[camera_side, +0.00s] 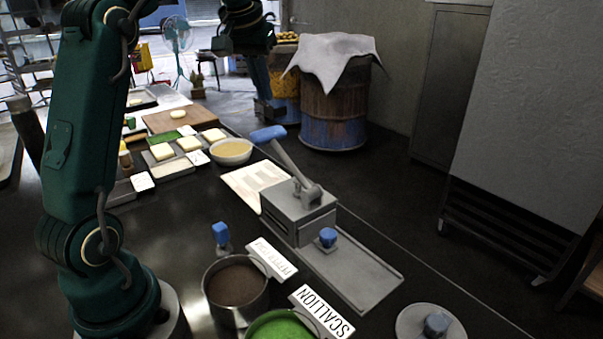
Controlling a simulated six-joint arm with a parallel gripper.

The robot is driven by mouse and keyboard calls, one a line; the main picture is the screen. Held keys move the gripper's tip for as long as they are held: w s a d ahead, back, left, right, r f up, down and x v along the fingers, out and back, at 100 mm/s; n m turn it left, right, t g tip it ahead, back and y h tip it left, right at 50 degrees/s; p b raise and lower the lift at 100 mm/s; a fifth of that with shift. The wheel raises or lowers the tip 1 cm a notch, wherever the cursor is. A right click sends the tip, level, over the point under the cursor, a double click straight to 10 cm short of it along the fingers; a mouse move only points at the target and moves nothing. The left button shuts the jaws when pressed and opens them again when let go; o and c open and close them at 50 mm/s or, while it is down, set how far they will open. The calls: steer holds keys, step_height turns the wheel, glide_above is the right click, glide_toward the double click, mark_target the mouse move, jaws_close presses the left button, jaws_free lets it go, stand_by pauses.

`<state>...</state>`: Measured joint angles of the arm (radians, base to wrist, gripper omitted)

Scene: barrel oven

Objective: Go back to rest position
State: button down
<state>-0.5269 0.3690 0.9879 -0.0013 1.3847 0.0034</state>
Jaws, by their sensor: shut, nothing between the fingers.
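My arm rises at the left and leaves the top of the picture. Its dark wrist comes back into view at the top centre. My gripper (264,110) hangs below it, small and dark against the barrels, with its fingertips hard to make out. It looks shut and empty, held clear of the counter things. A grey press (298,213) with a blue-tipped lever (285,155) stands on the counter below and right of it.
A pot of brown filling (236,283), a green scallion pot (282,325) and label cards sit in front. A bowl (231,151), a wooden board (168,121) and dough pieces lie behind. A cloth-covered barrel (333,110) stands beyond the counter.

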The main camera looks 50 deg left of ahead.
steer(key=s+d+r+m+t+h, duration=0.1)
steer(key=s+d+r+m, duration=0.1)
steer(key=s+d, duration=0.35)
steer(key=s+d+r+m+t, duration=0.1)
steer(key=s+d+m, duration=0.1)
steer(key=d, duration=0.6)
steer(key=s+d+f+m, duration=0.1)
steer(key=s+d+f, duration=0.1)
steer(key=s+f, duration=0.3)
steer(key=s+d+f+m+h, duration=0.1)
steer(key=s+d+f, duration=0.2)
steer(key=s+f, duration=0.2)
steer(key=shift+s+d+f, duration=0.3)
steer(key=shift+s+f, duration=0.1)
steer(key=shift+f, duration=0.5)
